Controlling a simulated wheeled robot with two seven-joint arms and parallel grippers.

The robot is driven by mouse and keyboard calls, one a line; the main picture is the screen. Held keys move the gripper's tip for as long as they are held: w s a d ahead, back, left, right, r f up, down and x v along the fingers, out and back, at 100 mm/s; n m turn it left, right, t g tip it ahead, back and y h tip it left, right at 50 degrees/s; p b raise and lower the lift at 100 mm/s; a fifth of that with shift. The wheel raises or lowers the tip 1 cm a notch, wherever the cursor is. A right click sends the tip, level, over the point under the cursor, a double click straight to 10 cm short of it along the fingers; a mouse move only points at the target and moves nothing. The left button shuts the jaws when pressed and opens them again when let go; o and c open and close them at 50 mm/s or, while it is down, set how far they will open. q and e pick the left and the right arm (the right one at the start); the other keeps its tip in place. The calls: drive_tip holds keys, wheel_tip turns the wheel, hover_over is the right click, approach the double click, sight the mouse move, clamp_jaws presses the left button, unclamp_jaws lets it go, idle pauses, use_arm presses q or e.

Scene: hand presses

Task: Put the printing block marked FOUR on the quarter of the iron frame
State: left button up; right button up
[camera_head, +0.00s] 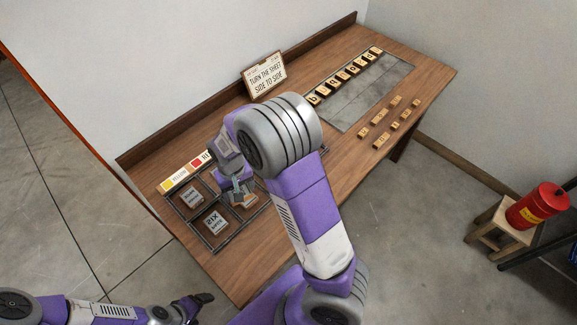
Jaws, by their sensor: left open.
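The iron frame (206,233), dark and split into cells, lies at the table's left end. One printing block (191,197) sits in its back left cell, its marking too small to read. Another block (213,222) sits in the front left cell, its top word resembling SIX. My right gripper (238,190) points down over the frame's right part, with a brown block (245,201) right under or between its fingers. The block's marking is hidden, and I cannot tell whether the fingers grip it. My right arm hides the rest of the frame. My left gripper (203,299) is open and empty, low in front of the table.
A sign reading TURN THE SHEET SIDE TO SIDE (264,76) stands at the back. A grey plate (370,93) with a row of letter tiles (346,74) lies right, several small blocks (381,139) before it. A colour strip (181,178) lies behind the frame. A red can (537,205) stands on a stool.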

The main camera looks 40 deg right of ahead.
use_arm(q)
drive_tip(key=shift+o, duration=1.1)
drive_tip(key=shift+s+f+b, duration=0.1)
drive_tip(key=shift+f+b, duration=0.2)
drive_tip(key=shift+f, duration=0.15)
use_arm(e)
drive_tip(key=w+d+m, duration=0.2)
drive_tip(key=d+m, duration=0.5)
drive_tip(key=d, duration=0.2)
drive_tip(key=w+d+m, duration=0.2)
drive_tip(key=d+m, duration=0.5)
drive_tip(key=d, duration=0.2)
drive_tip(key=f, duration=0.2)
drive_tip(key=f+b, duration=0.2)
drive_tip(key=f, duration=0.1)
drive_tip(key=shift+d+f, duration=0.3)
drive_tip(key=shift+d, duration=0.1)
wheel_tip(320, 180, down, 4)
drive_tip(key=shift+s+r+b, duration=0.1)
drive_tip(key=shift+r+b, duration=0.05)
drive_tip(key=shift+b, duration=0.15)
drive_tip(key=shift+f, duration=0.2)
use_arm(q)
wheel_tip(320, 180, down, 2)
drive_tip(key=shift+f, duration=0.25)
